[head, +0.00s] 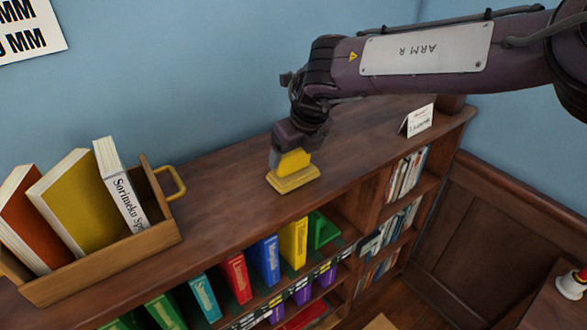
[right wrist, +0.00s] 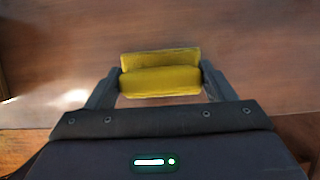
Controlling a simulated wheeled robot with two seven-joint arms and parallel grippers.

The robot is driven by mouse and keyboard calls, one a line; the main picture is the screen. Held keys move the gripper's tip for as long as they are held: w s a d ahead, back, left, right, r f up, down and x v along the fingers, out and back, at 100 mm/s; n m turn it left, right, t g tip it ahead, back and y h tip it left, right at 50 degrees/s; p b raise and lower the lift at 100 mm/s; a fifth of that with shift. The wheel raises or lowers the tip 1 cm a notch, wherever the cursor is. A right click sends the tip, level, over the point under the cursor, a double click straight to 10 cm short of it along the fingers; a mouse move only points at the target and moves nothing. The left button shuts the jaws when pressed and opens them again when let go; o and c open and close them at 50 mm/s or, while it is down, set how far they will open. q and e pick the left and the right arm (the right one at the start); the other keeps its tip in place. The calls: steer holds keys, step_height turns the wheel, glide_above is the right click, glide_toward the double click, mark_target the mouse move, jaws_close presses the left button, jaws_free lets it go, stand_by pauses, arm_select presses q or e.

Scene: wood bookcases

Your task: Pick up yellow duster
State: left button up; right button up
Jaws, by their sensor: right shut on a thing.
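The yellow duster (head: 294,178) is on the wooden bookcase top, right of the book crate. It has a flat yellow base and a raised yellow upper part. My right gripper (head: 290,158) reaches down over it from above and is shut on its upper part. In the right wrist view the duster (right wrist: 160,80) sits between the two dark fingers of my right gripper (right wrist: 160,85). The base appears to be at the shelf surface; I cannot tell whether it touches. My left gripper is not in view.
A wooden crate (head: 110,270) with a yellow handle holds several books at the left. A small white card (head: 418,121) stands at the right of the bookcase top (head: 225,215). Coloured books fill the shelf below. The top around the duster is clear.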

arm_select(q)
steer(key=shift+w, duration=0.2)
arm_select(e)
steer(key=shift+r, duration=0.45)
arm_select(q)
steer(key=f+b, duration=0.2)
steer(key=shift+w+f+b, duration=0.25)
steer(key=shift+b, duration=0.05)
arm_select(e)
step_height(320, 180, up, 19)
steer(key=shift+r, duration=0.1)
